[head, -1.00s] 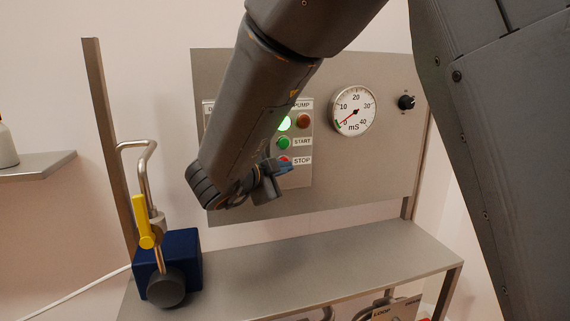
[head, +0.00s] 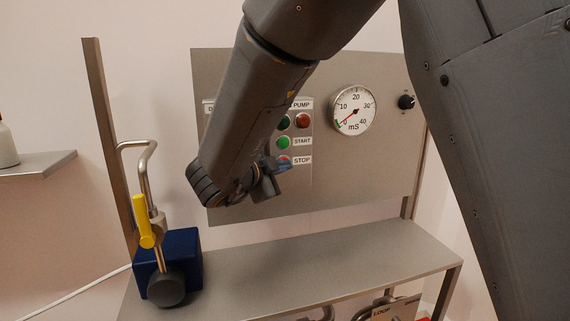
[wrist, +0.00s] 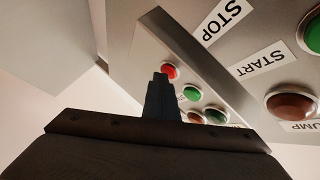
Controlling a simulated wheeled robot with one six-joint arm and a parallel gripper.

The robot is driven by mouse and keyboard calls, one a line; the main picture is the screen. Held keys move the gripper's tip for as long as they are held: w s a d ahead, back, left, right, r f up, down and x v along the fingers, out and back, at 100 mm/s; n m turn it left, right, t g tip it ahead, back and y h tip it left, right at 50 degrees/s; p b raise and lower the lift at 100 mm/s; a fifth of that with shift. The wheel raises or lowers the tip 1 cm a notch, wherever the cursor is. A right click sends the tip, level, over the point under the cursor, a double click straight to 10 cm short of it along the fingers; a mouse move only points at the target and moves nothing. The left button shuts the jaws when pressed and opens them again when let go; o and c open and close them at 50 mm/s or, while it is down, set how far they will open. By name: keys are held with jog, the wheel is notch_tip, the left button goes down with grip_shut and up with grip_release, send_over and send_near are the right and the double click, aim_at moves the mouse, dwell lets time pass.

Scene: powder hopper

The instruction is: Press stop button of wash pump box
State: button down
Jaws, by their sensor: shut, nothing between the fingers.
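The pump box (head: 307,178) on the upright panel has a label ending in PUMP; its first word is hidden by my arm. Its red stop button (head: 283,158) shows as a sliver beside the STOP label (head: 302,160). In the wrist view, the red button (wrist: 171,70) is partly covered by my fingertips. My gripper (head: 284,168) is shut and empty, its tips right at this button; whether they touch it I cannot tell. The green start button (head: 283,142) sits above. The green lamp (head: 284,122) is dark, beside a red-brown lamp (head: 303,120).
In the wrist view a nearer box with STOP and START (wrist: 262,60) labels stands close beside my gripper. The gauge (head: 353,110) and black knob (head: 406,102) are to the right. Below, the shelf (head: 330,257) is mostly clear, with a blue block (head: 184,247) at left.

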jog(key=shift+s, duration=0.1)
jog(key=shift+s+d+p, duration=0.2)
jog(key=shift+s+p, duration=0.1)
jog(key=shift+s, duration=0.4)
jog(key=s, duration=0.2)
jog(key=s+d+p, duration=0.1)
jog(key=s, duration=0.1)
jog(key=shift+s+d+p, duration=0.2)
jog(key=shift+s+p, duration=0.1)
jog(key=shift+s, duration=0.1)
dwell(0.6)
